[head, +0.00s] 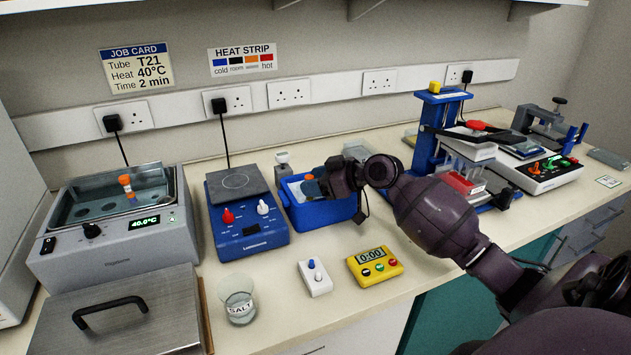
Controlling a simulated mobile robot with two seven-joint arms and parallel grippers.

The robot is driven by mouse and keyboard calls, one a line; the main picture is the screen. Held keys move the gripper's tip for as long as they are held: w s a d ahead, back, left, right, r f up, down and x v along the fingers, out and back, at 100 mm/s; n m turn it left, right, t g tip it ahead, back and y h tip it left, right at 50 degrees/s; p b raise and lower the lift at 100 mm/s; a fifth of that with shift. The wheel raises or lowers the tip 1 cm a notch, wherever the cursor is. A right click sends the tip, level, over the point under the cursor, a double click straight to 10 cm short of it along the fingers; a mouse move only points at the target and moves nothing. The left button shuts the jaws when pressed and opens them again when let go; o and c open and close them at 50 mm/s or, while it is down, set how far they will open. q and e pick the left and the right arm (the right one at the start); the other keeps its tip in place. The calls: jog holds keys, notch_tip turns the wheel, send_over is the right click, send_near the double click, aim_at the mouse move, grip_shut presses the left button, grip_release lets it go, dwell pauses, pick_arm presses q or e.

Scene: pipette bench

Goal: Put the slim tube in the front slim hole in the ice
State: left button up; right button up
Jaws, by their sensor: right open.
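The blue ice box (330,213) stands on the bench right of the hot plate, with pale ice (291,187) showing at its top left. My right gripper (313,188) is open over the box, and its arm comes in from the right. A small orange cap (309,177) shows right at its fingers. The tube under this cap is hidden, so I cannot tell whether it is slim or sits in a hole. The ice holes are hidden too. Another orange-capped tube (126,186) stands upright in the water bath at left. My left gripper is out of view.
The water bath (115,245) reads 40.0 °C. Beside it is a blue hot plate (245,225). In front are a salt beaker (238,302), a white switch box (315,279) and a yellow timer (375,266). A blue press (428,130) stands right. Bare bench lies around the timer.

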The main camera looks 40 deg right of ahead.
jog(key=v, duration=1.1)
jog(key=shift+w, duration=0.1)
dwell(0.4)
